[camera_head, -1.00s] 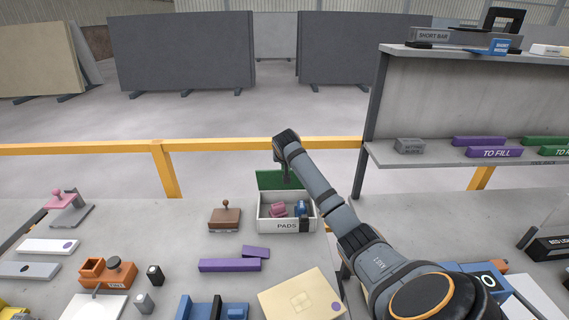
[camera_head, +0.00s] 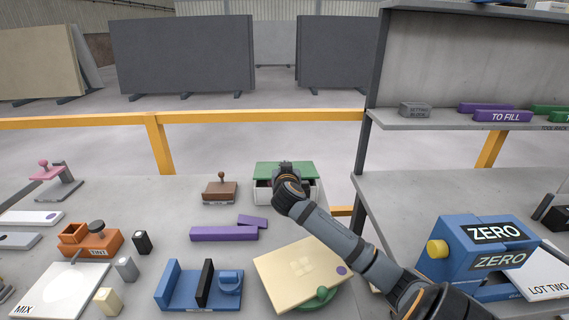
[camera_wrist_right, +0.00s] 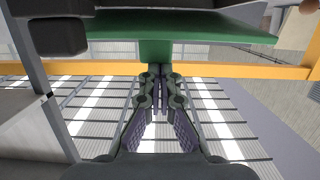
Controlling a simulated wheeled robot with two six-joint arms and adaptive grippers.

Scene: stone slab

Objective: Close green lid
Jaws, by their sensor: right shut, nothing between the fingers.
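The green lid (camera_head: 268,170) sits over the back and top of the white box (camera_head: 263,196) in the head view. It leans forward, with a dark gap between its front edge and the box rim. My right arm reaches in from the lower right, and its wrist covers the box's middle and the "PADS" label. In the right wrist view my right gripper (camera_wrist_right: 160,72) is shut and empty, its fingertips close to the green lid (camera_wrist_right: 195,25). I cannot tell whether they touch it. My left gripper is not in view.
A brown stamp (camera_head: 220,188) stands left of the box. Purple bars (camera_head: 224,234) and a cream plate (camera_head: 303,273) lie in front. A blue "ZERO" box (camera_head: 452,252) is at the right. A yellow rail (camera_head: 60,123) runs behind the table.

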